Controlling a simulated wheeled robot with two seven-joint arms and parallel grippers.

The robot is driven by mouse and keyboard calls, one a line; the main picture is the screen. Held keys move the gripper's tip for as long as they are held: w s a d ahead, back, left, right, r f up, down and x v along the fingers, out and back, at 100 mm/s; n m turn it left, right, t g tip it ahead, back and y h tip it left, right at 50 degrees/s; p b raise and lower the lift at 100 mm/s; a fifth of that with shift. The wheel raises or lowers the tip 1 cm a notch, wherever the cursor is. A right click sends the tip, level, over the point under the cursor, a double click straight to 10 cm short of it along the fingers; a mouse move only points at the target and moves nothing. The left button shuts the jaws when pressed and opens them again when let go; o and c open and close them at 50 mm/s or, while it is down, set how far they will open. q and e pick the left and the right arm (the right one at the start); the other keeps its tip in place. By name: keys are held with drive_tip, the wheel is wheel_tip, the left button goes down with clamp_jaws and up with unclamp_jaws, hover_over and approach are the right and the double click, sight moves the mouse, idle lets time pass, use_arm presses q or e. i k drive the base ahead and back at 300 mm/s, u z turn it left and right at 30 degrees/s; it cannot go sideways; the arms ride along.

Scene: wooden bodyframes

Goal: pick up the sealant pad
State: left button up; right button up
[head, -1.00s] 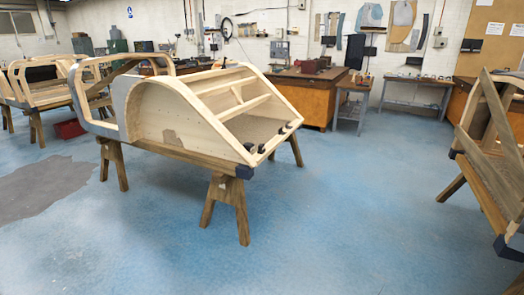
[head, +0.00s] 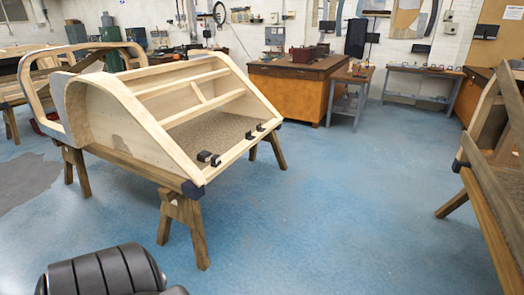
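I cannot make out a sealant pad for certain in the head view. A wooden bodyframe (head: 150,125) stands tilted on wooden trestles left of centre. Small black pieces (head: 208,158) sit along its lower front rail, too small to identify. Neither of my grippers is in view.
An orange-brown wooden workbench (head: 285,94) with a dark top stands at the back. A small side table (head: 347,95) and a grey metal bench (head: 420,72) are to its right. Another wooden frame (head: 490,165) stands at the right edge. The blue floor (head: 345,215) between the frames is clear.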

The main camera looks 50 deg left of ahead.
sight(215, 159)
drive_tip(key=u, duration=0.35)
drive_tip(key=i, duration=1.75)
drive_tip(key=u, duration=0.85)
